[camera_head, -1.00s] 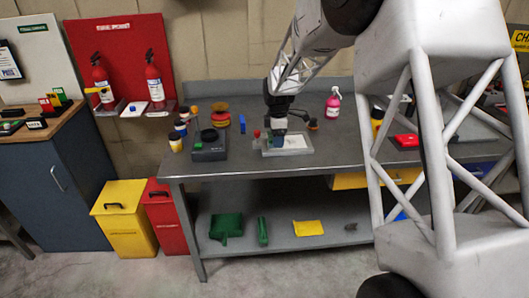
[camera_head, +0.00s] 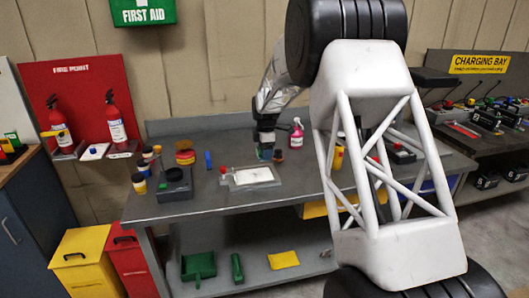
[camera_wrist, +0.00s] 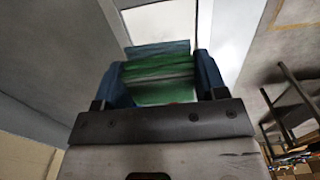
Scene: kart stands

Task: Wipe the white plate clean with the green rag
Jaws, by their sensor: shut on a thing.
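The white plate (camera_head: 254,176) lies flat on a grey base on the workbench in the head view; any marks on it are too small to tell. My gripper (camera_head: 265,152) is behind the plate and slightly to its right, apart from its visible face. In the wrist view the blue fingers of my gripper (camera_wrist: 160,80) are shut on the folded green rag (camera_wrist: 158,68), which spans the gap between them. Pale surfaces lie beyond the rag in that view; I cannot tell which is the plate.
A red knob (camera_head: 224,170) stands at the plate's left end. A dark box (camera_head: 174,185) and several small jars are farther left on the workbench (camera_head: 215,200). A pink spray bottle (camera_head: 297,134) stands behind right. A yellow cloth (camera_head: 283,260) and a green dustpan (camera_head: 198,266) lie on the lower shelf.

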